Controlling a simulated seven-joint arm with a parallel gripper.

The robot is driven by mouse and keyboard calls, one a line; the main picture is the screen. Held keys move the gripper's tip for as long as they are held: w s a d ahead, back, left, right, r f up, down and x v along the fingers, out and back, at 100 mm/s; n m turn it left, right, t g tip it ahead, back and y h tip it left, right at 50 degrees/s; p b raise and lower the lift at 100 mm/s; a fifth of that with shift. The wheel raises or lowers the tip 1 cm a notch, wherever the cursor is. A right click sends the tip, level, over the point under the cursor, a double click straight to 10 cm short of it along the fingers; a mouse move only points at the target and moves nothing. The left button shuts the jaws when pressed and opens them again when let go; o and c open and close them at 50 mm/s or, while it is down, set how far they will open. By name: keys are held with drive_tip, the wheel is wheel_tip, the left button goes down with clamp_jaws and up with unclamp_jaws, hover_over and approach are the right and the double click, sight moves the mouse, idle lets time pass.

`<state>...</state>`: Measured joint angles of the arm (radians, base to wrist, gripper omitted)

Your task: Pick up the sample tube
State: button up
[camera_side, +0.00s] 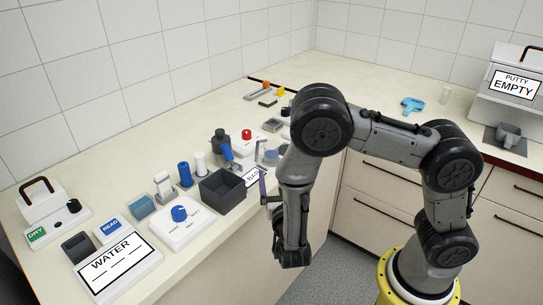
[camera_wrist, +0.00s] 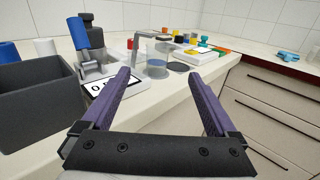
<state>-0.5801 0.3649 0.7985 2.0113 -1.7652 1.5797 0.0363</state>
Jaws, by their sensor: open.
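No object is clearly marked as the sample tube. In the side view my gripper (camera_side: 264,188) is at the counter's front edge, right of the bin and far from the clear cylinder.
The dark grey bin (camera_side: 222,187) is left of my gripper. A white labelled scale (camera_wrist: 112,91) and a clear container (camera_wrist: 157,65) lie ahead. Blue and white bottles (camera_side: 185,174), a dial box (camera_side: 180,222) and a WATER tray (camera_side: 115,268) crowd the left. The putty machine (camera_side: 508,95) stands right.

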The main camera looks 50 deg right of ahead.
sight(273, 151)
drive_tip(key=x, duration=0.7)
drive_tip(key=shift+w+f, duration=0.1)
drive_tip(key=shift+w, duration=0.15)
drive_tip(key=shift+r+x, duration=0.1)
drive_tip(key=shift+x, duration=1.4)
drive_tip(key=shift+r+x, duration=0.15)
drive_tip(key=shift+x, duration=1.4)
clamp_jaws()
drive_tip(key=shift+r, duration=0.1)
